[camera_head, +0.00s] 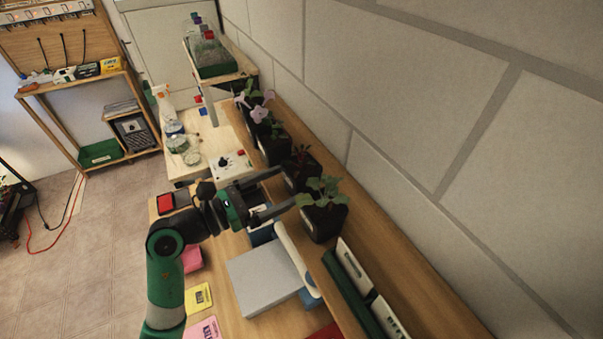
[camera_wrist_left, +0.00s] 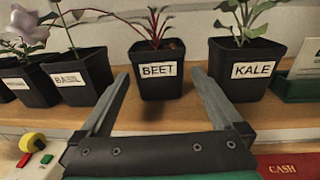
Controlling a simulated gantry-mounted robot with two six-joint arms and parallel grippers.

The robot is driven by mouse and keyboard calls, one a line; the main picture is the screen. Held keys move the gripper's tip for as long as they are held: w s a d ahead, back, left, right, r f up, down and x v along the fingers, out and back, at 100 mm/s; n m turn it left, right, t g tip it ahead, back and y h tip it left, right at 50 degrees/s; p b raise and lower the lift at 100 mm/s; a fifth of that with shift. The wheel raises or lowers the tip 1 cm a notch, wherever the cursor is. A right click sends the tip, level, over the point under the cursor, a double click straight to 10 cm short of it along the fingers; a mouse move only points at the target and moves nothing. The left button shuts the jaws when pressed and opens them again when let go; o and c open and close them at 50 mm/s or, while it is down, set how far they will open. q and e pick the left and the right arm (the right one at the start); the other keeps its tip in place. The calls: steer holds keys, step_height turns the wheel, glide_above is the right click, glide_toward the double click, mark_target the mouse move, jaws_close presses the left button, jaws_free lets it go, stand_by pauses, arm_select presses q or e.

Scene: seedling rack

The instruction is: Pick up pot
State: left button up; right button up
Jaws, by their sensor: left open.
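Several black seedling pots stand in a row on a wooden shelf along the wall. The BEET pot (camera_wrist_left: 160,88), with a red-stemmed seedling, is in the middle of the left wrist view; it also shows in the head view (camera_head: 292,183). The KALE pot (camera_wrist_left: 246,88) is to its right and is the nearest in the head view (camera_head: 323,224). The BASIL pot (camera_wrist_left: 80,92) is to its left. My left gripper (camera_head: 284,190) is open and empty, its fingers pointing at the BEET pot from in front, apparently short of it. My right gripper is not in view.
A grey box (camera_head: 262,283) lies on the bench below the shelf. A white panel (camera_head: 230,165) with a knob and glass jars (camera_head: 180,143) are at the back. The wall closes off the shelf's right side.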

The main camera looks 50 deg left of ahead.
mark_target(287, 181)
arm_select(q)
steer(key=w, duration=0.3)
steer(key=w+p, duration=0.1)
steer(key=shift+w+d+r, duration=0.3)
steer(key=shift+d, duration=0.1)
steer(key=shift+w+f, duration=0.1)
steer(key=shift+w, duration=0.2)
steer(key=c, duration=1.4)
